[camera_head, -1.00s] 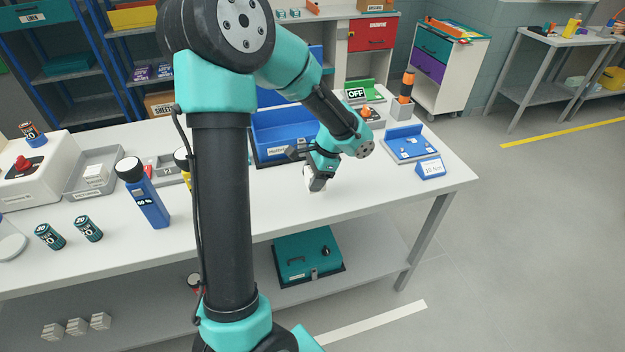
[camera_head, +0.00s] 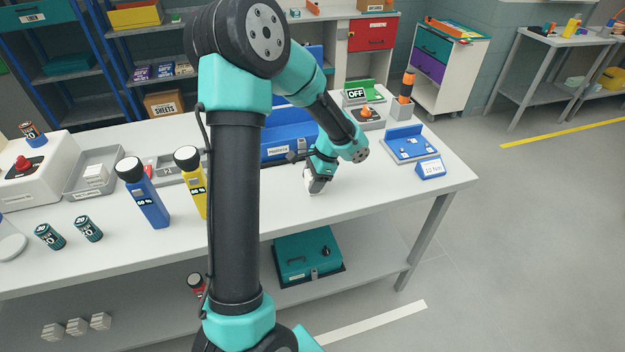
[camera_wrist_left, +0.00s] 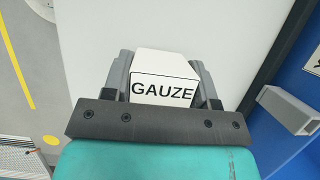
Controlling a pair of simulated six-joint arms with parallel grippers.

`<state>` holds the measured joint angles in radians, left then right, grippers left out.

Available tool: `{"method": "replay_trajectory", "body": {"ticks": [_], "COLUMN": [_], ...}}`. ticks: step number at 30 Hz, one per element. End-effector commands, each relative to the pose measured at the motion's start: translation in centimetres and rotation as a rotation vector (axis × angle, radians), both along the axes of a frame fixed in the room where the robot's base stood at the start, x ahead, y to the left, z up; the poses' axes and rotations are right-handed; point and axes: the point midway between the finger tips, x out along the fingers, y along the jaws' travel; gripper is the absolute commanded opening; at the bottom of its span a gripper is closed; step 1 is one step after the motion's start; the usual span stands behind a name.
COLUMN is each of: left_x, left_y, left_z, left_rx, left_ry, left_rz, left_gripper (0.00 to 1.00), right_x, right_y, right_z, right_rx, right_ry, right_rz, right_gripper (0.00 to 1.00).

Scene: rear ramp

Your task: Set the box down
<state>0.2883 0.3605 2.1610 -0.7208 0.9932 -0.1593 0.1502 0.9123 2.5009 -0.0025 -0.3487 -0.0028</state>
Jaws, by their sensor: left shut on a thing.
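The box is a small white carton marked GAUZE (camera_wrist_left: 164,78), held between the two fingers of my left gripper (camera_wrist_left: 163,88) in the left wrist view. In the head view my left gripper (camera_head: 316,182) points down at the front right part of the white table (camera_head: 400,190), with a bit of the white box (camera_head: 311,187) showing at its tip. I cannot tell whether the box touches the table top. My right gripper is not in view.
A blue bin (camera_head: 285,143) stands just behind the gripper. A blue fixture (camera_head: 408,143) and a blue sign (camera_head: 431,167) are to its right. Blue (camera_head: 144,193) and yellow (camera_head: 190,180) bottles stand to the left. The table is clear around the gripper's front.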

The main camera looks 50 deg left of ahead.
Motion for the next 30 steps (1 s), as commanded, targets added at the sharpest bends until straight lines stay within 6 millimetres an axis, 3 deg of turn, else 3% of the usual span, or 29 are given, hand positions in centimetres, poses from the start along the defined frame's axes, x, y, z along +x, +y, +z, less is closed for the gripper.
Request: {"method": "replay_trajectory", "body": {"ticks": [9,10,17,30], "left_x": [0.0,0.0,0.01,0.3], "left_y": [-0.01,-0.01,-0.02,-0.12], "left_z": [-0.27,-0.26,-0.24,0.59], "left_rx": [0.0,0.0,0.0,0.0], "left_ry": [0.0,0.0,-0.001,-0.004], "left_rz": [0.001,0.001,0.001,-0.001], "left_gripper": [0.29,0.55,0.77,0.78], "right_x": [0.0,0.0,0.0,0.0], "right_y": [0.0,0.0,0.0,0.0], "right_z": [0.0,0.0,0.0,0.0], "right_rx": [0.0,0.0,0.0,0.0], "right_ry": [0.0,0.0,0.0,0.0], "right_rz": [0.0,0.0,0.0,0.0], "right_gripper": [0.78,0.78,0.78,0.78]}}
